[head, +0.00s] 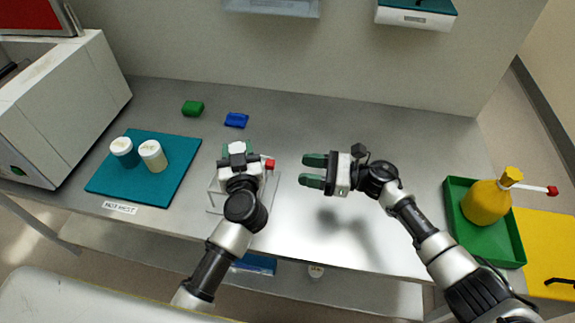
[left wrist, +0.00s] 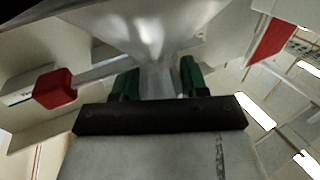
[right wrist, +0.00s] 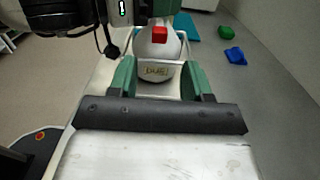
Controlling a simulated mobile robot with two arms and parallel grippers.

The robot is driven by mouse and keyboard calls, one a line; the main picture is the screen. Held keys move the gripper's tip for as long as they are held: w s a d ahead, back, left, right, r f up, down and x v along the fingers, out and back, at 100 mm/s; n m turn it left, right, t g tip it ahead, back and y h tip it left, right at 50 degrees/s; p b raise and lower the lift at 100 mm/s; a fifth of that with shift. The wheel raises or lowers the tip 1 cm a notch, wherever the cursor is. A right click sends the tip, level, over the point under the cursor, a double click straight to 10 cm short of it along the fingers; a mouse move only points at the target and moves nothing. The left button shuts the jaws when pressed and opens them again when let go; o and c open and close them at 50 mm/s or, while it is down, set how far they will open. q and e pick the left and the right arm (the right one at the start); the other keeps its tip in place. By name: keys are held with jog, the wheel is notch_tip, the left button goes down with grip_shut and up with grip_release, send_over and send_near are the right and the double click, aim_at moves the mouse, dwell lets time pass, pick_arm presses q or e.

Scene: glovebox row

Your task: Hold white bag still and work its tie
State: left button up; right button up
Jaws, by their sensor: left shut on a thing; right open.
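The white bag (right wrist: 157,72) stands in a clear frame (head: 213,198) and is mostly hidden under my left gripper in the head view. Its label shows in the right wrist view. My left gripper (head: 238,150) is shut on the bag's gathered neck (left wrist: 158,78), between green fingers in the left wrist view. The tie's red end (left wrist: 55,88) sticks out beside the fingers; a red end (head: 270,164) also shows in the head view. My right gripper (head: 313,170) is open and empty, to the right of the bag and apart from it, its fingers pointing toward it.
A teal mat (head: 180,190) with two white-lidded jars (head: 152,156) lies left. A green block (head: 193,108) and a blue block (head: 236,120) lie behind. A green tray (head: 462,215) at right holds a yellow bag (head: 485,203). The bench between my right gripper and the back wall is clear.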

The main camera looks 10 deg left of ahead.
jog(key=shift+d, duration=2.15)
pick_arm(q)
jog(key=o, duration=1.2)
